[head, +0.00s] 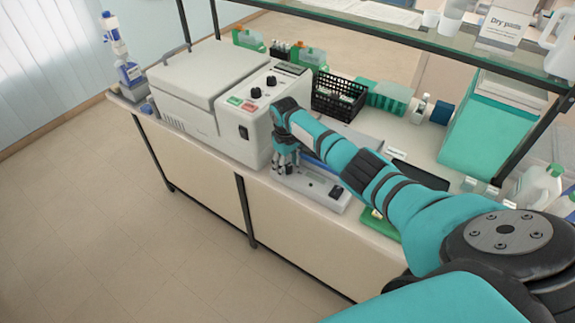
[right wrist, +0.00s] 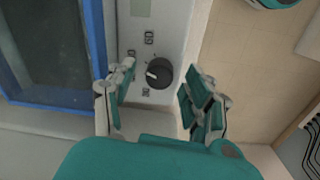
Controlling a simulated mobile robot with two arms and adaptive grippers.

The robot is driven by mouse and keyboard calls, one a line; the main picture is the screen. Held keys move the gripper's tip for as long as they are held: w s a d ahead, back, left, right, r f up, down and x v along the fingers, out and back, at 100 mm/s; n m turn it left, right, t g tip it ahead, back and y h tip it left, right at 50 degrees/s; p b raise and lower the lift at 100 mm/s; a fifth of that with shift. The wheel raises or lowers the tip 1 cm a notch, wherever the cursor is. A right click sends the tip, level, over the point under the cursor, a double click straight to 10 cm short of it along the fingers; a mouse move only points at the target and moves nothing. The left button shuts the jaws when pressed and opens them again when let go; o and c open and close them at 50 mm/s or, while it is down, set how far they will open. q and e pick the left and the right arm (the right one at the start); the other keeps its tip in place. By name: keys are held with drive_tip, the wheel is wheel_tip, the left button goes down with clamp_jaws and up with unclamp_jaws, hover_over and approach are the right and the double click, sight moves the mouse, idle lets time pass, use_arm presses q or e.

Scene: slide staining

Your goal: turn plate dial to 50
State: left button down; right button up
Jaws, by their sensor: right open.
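The plate dial (right wrist: 159,73) is a round black knob with a white pointer mark on its left side in the right wrist view. It sits on the pale front panel of the plate, with small printed marks around it that are hard to read. My right gripper (right wrist: 156,88) is open, with one finger on each side of the dial and visible gaps between. In the head view my right gripper (head: 286,162) points down over the left end of the plate unit (head: 328,202) and hides the dial. My left gripper is not in view.
A large white machine (head: 205,85) with black knobs stands close to the left of my gripper. A black basket (head: 340,98) and teal boxes stand behind. A glass shelf (head: 400,35) crosses above the bench. The bench's front edge is close to the plate.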

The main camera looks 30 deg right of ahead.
wheel_tip(320, 180, up, 12)
drive_tip(key=shift+a+f, duration=0.2)
drive_tip(key=shift+a, duration=0.05)
idle(0.5)
